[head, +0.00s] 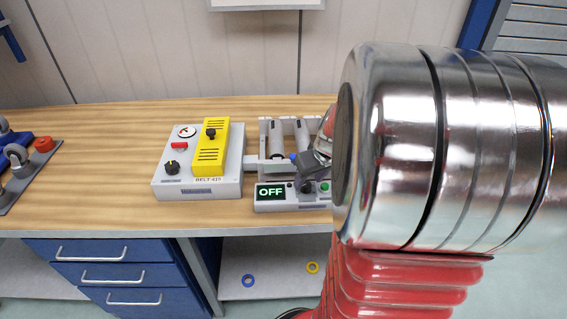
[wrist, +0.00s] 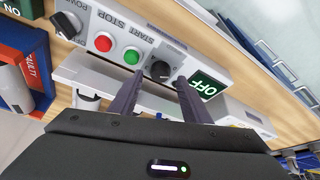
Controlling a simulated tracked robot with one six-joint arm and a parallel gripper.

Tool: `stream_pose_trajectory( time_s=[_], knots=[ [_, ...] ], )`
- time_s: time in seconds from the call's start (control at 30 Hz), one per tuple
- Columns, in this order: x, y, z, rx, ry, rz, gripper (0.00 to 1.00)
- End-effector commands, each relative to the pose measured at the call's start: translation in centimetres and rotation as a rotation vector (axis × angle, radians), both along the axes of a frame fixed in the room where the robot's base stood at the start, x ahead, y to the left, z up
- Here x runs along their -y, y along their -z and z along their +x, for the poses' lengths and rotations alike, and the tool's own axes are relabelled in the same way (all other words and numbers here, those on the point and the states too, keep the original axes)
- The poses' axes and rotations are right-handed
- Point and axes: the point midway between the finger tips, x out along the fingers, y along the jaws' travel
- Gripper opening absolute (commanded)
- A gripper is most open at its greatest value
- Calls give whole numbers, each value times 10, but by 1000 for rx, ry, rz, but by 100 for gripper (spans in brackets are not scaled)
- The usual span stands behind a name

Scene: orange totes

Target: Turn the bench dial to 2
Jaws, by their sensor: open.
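A black dial (wrist: 160,69) sits on the grey control panel (wrist: 110,22), between the green button and the OFF display (wrist: 205,84). Its pointer setting is too small to read. In the wrist view my gripper (wrist: 159,80) is open, with one dark finger on each side of the dial. I cannot tell whether the fingers touch it. In the head view my gripper (head: 309,165) is over the right part of the panel (head: 275,206), partly hidden by my arm, and the OFF display (head: 270,192) is lit. The dial is hard to make out there.
A red button (wrist: 103,42) and a green button (wrist: 132,56) are close to the fingers. A black power knob (wrist: 67,24) is further left. A grey box (head: 160,187) with a yellow unit (head: 212,150) stands left of the panel.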

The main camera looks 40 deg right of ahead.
Motion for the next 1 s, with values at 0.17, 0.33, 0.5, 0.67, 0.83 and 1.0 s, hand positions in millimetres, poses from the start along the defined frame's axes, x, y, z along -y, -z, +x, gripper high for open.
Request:
stream_pose_trajectory(
  time_s=[0.17,0.33,0.5,0.67,0.83,1.0],
  knots=[
    [1,16,6,-1,1,1,43],
    [2,22,9,0,1,0,43],
    [2,22,9,0,0,0,43],
    [2,22,9,0,1,0,38],
    [2,22,9,0,1,-1,26],
    [2,22,9,0,1,-1,14]
  ],
)
